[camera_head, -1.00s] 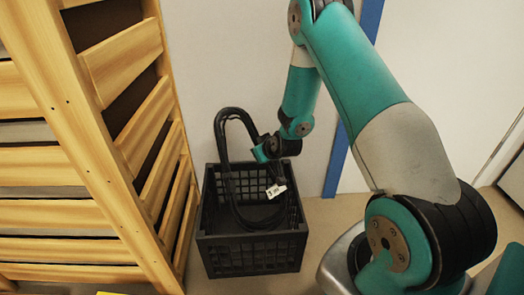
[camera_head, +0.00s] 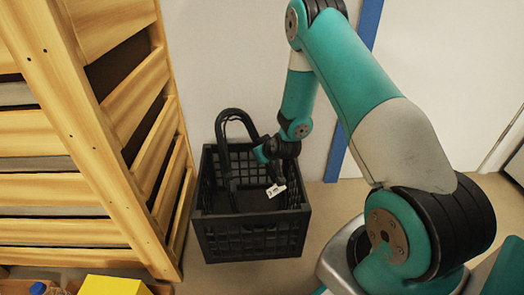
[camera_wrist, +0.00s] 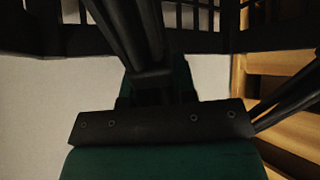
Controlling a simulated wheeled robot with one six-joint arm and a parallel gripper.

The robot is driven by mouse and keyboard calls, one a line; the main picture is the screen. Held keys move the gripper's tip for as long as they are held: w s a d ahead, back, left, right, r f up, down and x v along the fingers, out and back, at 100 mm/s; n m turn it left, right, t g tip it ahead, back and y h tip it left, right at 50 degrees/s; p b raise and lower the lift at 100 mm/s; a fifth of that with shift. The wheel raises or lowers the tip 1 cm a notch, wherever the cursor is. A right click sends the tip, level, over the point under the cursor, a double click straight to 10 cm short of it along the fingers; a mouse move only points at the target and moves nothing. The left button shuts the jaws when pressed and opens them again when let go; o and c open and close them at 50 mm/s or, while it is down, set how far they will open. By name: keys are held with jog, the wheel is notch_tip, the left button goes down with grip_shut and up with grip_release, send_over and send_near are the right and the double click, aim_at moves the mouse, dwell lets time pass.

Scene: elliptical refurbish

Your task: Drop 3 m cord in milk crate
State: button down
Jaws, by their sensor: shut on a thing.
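The black cord (camera_head: 222,132) is a looped bundle with a white tag (camera_head: 276,190). My gripper (camera_head: 262,154) is shut on it near the crate's back rim. The cord's upper loop stands above the rim, and its lower part hangs inside the crate, where dark on dark hides its lower end. The black milk crate (camera_head: 252,240) stands upright on the floor with lattice walls. In the wrist view, dark cord strands (camera_wrist: 135,28) run up from my gripper (camera_wrist: 150,82), and crate lattice (camera_wrist: 200,38) crosses the top.
A wooden slatted unit (camera_head: 150,195) stands close on the crate's left. A white wall with a blue stripe (camera_head: 337,160) is behind. A yellow object (camera_head: 113,286) and a blue-capped item (camera_head: 38,288) show at the lower left. Some floor (camera_head: 318,205) right of the crate is clear.

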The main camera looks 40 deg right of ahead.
notch_tip(320, 180, down, 10)
jog(key=b, duration=0.6)
jog(key=shift+r, duration=0.1)
dwell(0.3)
jog(key=c, duration=0.8)
grip_release()
jog(key=shift+c, duration=0.2)
jog(key=shift+r, duration=0.1)
jog(key=g+p, duration=0.1)
jog(key=p, duration=0.1)
jog(key=s+r+g+p, duration=0.1)
jog(key=g+p, duration=0.1)
jog(key=p, duration=0.1)
jog(key=r+g+p, duration=0.1)
jog(key=p, duration=0.1)
jog(key=shift+s+a+r+y+p, duration=0.1)
jog(key=shift+s+r+y+p, duration=0.1)
jog(key=shift+y+p, duration=0.15)
